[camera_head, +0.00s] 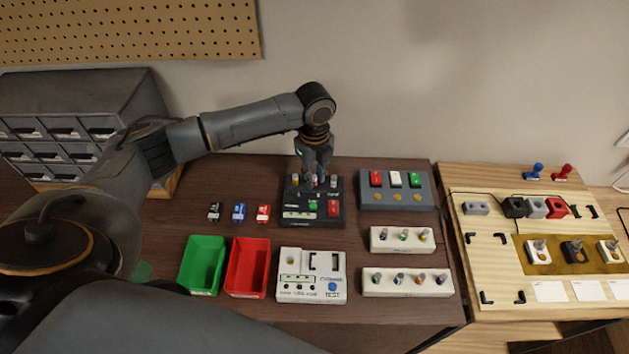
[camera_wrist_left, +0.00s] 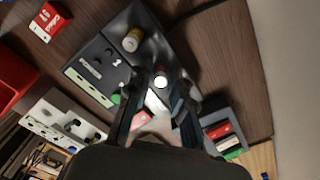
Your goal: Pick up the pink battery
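The pink battery (camera_head: 314,183) stands upright in the back row of the black charger (camera_head: 291,222), mostly hidden by my left gripper. In the left wrist view a battery with a bright white top (camera_wrist_left: 161,82) shows between the fingertips; its body colour is hard to make out. My left gripper (camera_head: 314,170) points down over the charger's back row, and it also shows in the left wrist view (camera_wrist_left: 158,98). Its fingers are apart on either side of that battery, with no clear contact visible. A yellow battery (camera_wrist_left: 132,39) stands beside it. My right gripper is not in view.
A grey box with coloured switches (camera_head: 397,202) stands right of the charger. White battery holders (camera_head: 380,246) are in front of it. Green (camera_head: 191,279) and red (camera_head: 237,284) bins and a white tester (camera_head: 290,264) stand nearer. Small coloured boxes (camera_head: 239,212) lie left.

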